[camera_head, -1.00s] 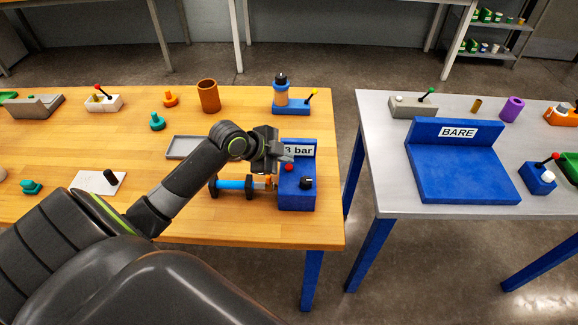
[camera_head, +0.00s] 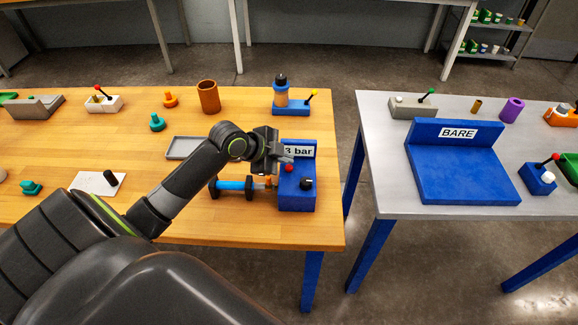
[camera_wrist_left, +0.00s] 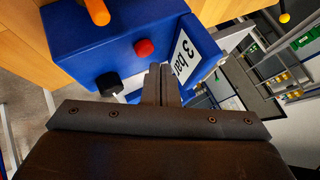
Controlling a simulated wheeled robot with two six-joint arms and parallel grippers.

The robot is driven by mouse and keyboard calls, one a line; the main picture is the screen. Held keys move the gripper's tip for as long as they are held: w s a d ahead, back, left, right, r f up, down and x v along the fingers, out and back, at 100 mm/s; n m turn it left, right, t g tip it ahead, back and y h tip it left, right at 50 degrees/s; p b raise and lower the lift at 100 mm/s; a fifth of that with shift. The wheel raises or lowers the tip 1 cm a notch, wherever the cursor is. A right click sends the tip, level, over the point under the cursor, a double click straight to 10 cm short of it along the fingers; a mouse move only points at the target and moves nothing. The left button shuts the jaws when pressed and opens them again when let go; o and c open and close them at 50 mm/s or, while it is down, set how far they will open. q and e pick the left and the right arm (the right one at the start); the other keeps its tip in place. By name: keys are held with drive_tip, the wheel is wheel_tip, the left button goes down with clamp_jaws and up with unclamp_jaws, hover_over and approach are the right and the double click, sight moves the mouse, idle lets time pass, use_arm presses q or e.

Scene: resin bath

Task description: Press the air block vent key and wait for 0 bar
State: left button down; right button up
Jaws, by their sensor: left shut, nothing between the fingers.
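The blue air block (camera_head: 297,200) stands at the right front of the wooden table; it also fills the upper part of the left wrist view (camera_wrist_left: 85,45). Its white display (camera_head: 300,151) reads 3 bar, and the 3 is close to my gripper. A red round key (camera_head: 289,168) and a black knob (camera_head: 306,184) sit on its top. My left gripper (camera_head: 288,158) is shut and empty above the block, between the display and the red key. In the left wrist view the fingertips (camera_wrist_left: 160,70) lie just beside the red key (camera_wrist_left: 144,48); I see no clear contact.
A blue cylinder (camera_head: 230,185) in black end pieces lies left of the block. A grey tray (camera_head: 183,147) and a blue stand with a yellow-tipped lever (camera_head: 290,108) are behind. A gap separates this table from the metal one with the BARE fixture (camera_head: 460,185).

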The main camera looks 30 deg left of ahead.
idle(0.6)
use_arm(q)
drive_tip(key=shift+f, duration=0.1)
drive_tip(key=shift+f, duration=0.35)
drive_tip(key=shift+f+b, duration=0.5)
drive_tip(key=shift+b, duration=0.1)
idle(0.4)
idle(0.4)
drive_tip(key=shift+r+p, duration=0.9)
drive_tip(key=shift+r, duration=0.05)
wheel_tip(320, 180, up, 5)
drive_tip(key=p, duration=0.4)
